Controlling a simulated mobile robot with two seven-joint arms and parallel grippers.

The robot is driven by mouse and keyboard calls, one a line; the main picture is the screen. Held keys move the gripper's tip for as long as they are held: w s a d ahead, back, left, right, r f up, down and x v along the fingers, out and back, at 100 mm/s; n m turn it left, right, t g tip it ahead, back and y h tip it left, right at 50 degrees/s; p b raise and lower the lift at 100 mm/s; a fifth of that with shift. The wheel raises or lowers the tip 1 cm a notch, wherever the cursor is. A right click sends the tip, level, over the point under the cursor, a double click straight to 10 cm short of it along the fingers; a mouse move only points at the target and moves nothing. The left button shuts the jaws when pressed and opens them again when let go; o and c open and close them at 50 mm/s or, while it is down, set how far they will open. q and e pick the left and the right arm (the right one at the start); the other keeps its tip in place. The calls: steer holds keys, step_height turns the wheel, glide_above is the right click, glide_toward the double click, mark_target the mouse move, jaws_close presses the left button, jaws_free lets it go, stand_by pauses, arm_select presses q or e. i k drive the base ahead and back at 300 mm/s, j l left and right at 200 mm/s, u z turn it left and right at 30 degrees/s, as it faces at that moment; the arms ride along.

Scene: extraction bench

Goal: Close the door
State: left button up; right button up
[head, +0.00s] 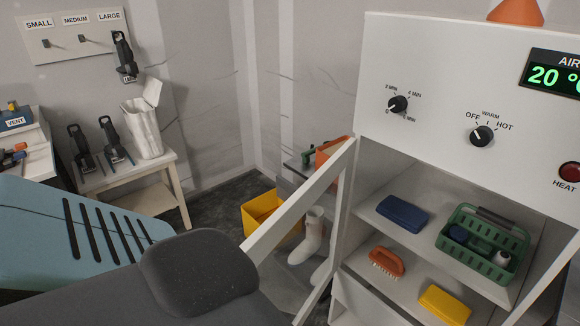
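The door (300,200) is a white frame around a see-through middle. It stands swung open from the left side of the white cabinet (450,90), reaching out toward me. Its lower part runs out of the picture at the bottom. The cabinet's front is open and its shelves show. Neither of my grippers is in view. A dark grey rounded part (200,270) in the lower left, likely a link of my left arm, covers part of the view close to the door's outer edge; I cannot tell whether they touch.
A blue case (402,212), a green basket (484,243), a brush (386,262) and a yellow block (444,304) lie inside the cabinet. A yellow bin (262,212) and white boots (307,240) stand behind the door. A small table (130,178) stands at the left wall.

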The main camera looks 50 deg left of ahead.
mark_target(263, 241)
steer(key=k+j, duration=0.25)
steer(key=j, duration=0.15)
steer(key=k+j, duration=0.2)
steer(key=j, duration=0.2)
steer(key=k+j, duration=0.1)
steer(key=j, duration=1.1)
steer(key=k, duration=0.05)
